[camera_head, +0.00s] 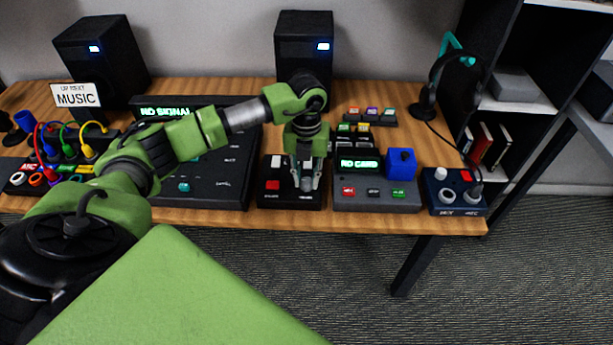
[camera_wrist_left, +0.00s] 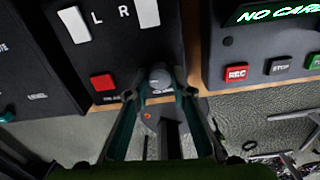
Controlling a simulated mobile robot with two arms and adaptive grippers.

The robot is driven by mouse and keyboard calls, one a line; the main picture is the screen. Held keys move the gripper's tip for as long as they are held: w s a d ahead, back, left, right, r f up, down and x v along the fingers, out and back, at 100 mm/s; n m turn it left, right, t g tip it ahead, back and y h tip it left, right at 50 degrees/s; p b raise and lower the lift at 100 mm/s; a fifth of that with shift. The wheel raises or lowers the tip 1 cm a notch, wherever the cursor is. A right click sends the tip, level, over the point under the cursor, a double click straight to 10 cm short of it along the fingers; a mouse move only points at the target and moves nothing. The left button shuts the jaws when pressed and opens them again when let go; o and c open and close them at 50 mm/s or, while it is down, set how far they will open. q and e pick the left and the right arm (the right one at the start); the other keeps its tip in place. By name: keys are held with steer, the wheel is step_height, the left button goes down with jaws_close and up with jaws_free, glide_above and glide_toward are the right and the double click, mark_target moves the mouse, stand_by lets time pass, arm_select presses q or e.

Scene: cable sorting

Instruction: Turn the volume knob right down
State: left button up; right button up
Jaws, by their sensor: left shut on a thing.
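The volume knob (camera_wrist_left: 160,77) is a small grey round knob near the front right of a black box. The box (camera_head: 266,201) stands at the table's front edge and also shows in the left wrist view (camera_wrist_left: 118,60). My left gripper (camera_head: 307,185) reaches straight down over the box. In the left wrist view its fingers (camera_wrist_left: 160,96) are shut on the knob, one on each side. The fingers hide most of the knob in the head view, and its pointer cannot be made out. My right gripper is not in view.
The box also has a red button (camera_wrist_left: 103,82) and two white sliders marked L and R. A grey recorder (camera_head: 345,204) with a "NO CARD" display and a blue block (camera_head: 401,164) stands close on the right. A black mixer (camera_head: 228,188) stands close on the left.

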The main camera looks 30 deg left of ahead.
mark_target(307, 180)
arm_select(q)
steer(key=shift+w+r+n, duration=0.1)
steer(key=shift+n, duration=0.5)
steer(key=o, duration=1.1)
step_height(307, 180, up, 12)
stand_by(0.4)
